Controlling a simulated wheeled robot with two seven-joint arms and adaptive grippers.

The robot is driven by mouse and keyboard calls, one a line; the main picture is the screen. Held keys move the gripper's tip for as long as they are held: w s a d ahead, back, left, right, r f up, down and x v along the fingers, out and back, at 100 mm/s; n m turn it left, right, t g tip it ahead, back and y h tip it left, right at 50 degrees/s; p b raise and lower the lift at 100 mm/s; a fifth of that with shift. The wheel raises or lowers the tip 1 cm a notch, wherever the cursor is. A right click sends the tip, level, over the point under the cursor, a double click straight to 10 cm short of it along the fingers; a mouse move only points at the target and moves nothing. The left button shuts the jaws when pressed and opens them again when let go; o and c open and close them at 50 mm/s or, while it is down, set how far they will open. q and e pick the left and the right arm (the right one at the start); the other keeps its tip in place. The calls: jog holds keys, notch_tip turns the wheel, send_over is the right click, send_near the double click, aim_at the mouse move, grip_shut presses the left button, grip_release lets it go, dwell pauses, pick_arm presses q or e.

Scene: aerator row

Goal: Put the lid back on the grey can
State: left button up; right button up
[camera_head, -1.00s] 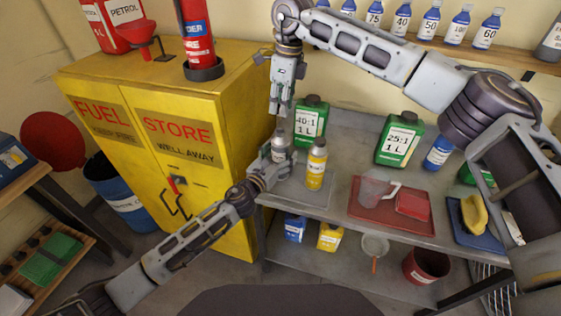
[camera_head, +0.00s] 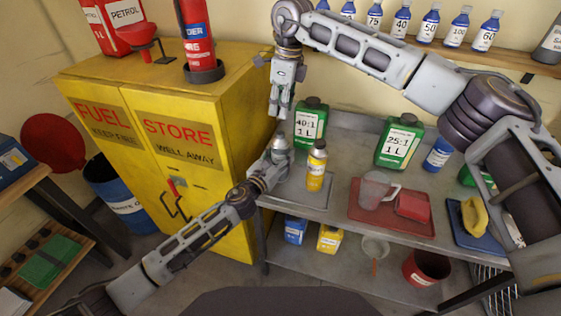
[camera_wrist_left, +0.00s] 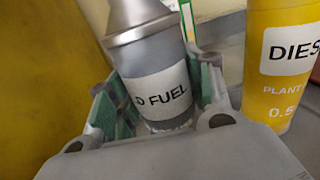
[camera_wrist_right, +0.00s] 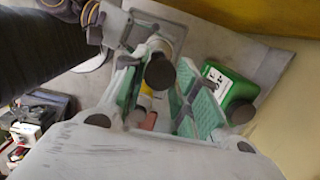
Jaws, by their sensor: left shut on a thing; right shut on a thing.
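The grey can (camera_head: 280,146) is at the left end of the bench. My left gripper (camera_head: 272,163) is shut around its body. In the left wrist view the can (camera_wrist_left: 160,85) shows a white label reading FUEL between the fingers; its top is cut off. My right gripper (camera_head: 281,108) points down just above the can. In the right wrist view a dark round lid (camera_wrist_right: 160,73) shows between its fingers, in line with the can's silver shoulder. I cannot tell whether the lid touches the can's neck.
A yellow diesel can (camera_head: 316,168) stands close right of the grey can. A green 40:1 jug (camera_head: 309,122) is behind, another green jug (camera_head: 398,142) further right. A red tray (camera_head: 372,217) with a clear jug lies on the bench. The yellow cabinet (camera_head: 235,150) is close on the left.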

send_over(280, 133)
jog(key=shift+d+f, duration=0.15)
jog(key=shift+f, duration=2.35)
jog(key=shift+f, duration=0.1)
jog(key=shift+f, duration=0.8)
jog(key=shift+f, duration=0.55)
